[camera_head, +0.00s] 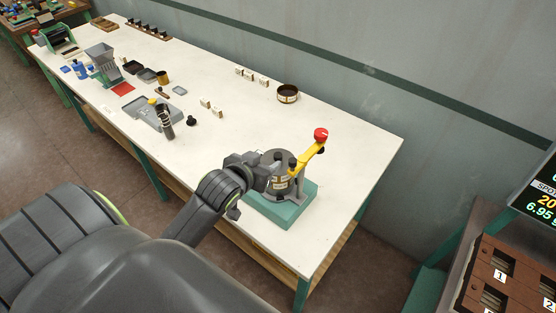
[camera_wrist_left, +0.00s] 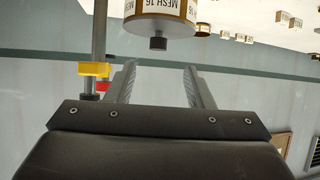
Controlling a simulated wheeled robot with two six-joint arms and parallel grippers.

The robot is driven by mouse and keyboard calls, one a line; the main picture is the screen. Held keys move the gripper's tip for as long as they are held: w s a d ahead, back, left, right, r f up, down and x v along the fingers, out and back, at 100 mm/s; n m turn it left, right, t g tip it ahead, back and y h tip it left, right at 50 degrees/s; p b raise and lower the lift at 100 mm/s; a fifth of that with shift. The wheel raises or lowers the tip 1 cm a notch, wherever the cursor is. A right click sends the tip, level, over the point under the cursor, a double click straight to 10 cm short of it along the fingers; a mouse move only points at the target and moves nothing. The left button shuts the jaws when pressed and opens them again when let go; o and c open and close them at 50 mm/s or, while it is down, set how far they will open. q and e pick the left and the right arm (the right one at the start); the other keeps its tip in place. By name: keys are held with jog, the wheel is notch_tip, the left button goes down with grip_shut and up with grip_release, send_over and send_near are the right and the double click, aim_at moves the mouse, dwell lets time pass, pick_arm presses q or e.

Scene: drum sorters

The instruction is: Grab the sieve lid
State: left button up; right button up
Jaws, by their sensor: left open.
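The sieve drum (camera_head: 282,182) stands on a teal base (camera_head: 285,208). In the left wrist view, which looks upside down, the drum has a "MESH 16" label (camera_wrist_left: 160,9). Its lid (camera_wrist_left: 180,33) is light grey with a dark knob (camera_wrist_left: 158,43). In the head view my left gripper (camera_head: 262,173) is beside the drum. My right gripper is not in view.
A yellow arm (camera_head: 307,157) with a red knob (camera_head: 320,134) stands by the drum on a post (camera_wrist_left: 100,35). A brass-sided ring (camera_head: 288,93), small blocks and trays sit farther along the white table (camera_head: 345,150). A display and brown cabinet (camera_head: 500,275) stand at right.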

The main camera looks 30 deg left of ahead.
aim_at(278, 154)
pick_arm(q)
jog(key=x, duration=0.3)
jog(key=shift+w+f+p, duration=0.15)
jog(key=shift+p, duration=0.15)
jog(key=shift+w+f+p, duration=0.25)
jog(key=shift+w+p, duration=0.3)
jog(key=shift+w, duration=0.05)
jog(key=shift+p+x, duration=0.6)
jog(key=shift+x, duration=1.35)
jog(key=shift+d+f, duration=0.1)
jog(key=shift+f, duration=0.05)
jog(key=shift+s, duration=0.1)
jog(key=c, duration=0.9)
grip_shut()
